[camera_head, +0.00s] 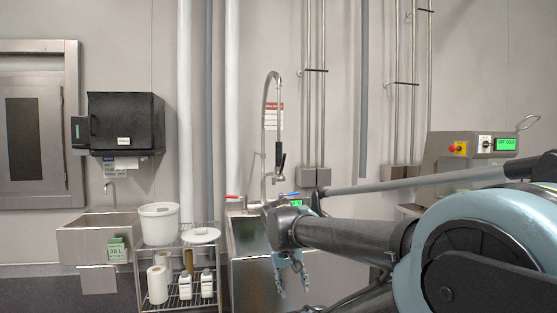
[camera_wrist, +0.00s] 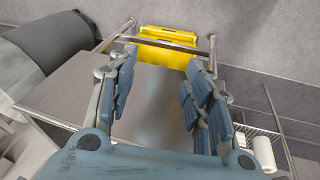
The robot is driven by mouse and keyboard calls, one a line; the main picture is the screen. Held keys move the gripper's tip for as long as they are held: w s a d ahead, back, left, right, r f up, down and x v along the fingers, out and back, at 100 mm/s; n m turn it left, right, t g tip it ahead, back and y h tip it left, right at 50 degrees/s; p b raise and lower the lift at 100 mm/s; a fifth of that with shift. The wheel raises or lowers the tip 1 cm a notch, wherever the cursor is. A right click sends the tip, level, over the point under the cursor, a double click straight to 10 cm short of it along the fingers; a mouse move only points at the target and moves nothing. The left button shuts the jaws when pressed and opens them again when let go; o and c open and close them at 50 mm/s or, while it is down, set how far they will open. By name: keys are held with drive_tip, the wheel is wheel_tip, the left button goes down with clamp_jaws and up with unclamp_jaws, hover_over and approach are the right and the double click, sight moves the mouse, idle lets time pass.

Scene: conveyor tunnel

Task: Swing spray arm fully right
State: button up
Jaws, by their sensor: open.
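The spray arm (camera_head: 268,130) is a tall metal gooseneck rising from behind the sink in the head view. Its hose curves over at the top, and a dark spray handle (camera_head: 281,160) hangs on its right side. My gripper (camera_head: 290,277) is in front of the sink, low and to the right of the gooseneck, with its fingers pointing down. In the wrist view my gripper (camera_wrist: 160,92) is open, with nothing between the blue fingers. The spray arm cannot be made out in the wrist view. My arm hides part of the sink's right side.
The metal sink (camera_head: 252,285) stands below the spray arm. A wire shelf (camera_head: 180,300) with bottles and rolls is left of it. A control box (camera_head: 465,150) stands at the right. A yellow object (camera_wrist: 165,45) lies beyond the fingers in the wrist view.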

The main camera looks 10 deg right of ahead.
drive_tip(key=w+d+r+m+t+h, duration=0.1)
drive_tip(key=w+d+r+m+h, duration=0.25)
drive_tip(key=w+r, duration=0.7)
drive_tip(key=m+t+h, duration=0.6)
drive_tip(key=t+h, duration=0.1)
drive_tip(key=h, duration=0.2)
approach(279, 152)
drive_tip(key=x, duration=0.7)
drive_tip(key=w+x, duration=0.1)
drive_tip(key=x, duration=0.3)
drive_tip(key=shift+a+f, duration=0.15)
drive_tip(key=shift+a, duration=0.05)
clamp_jaws()
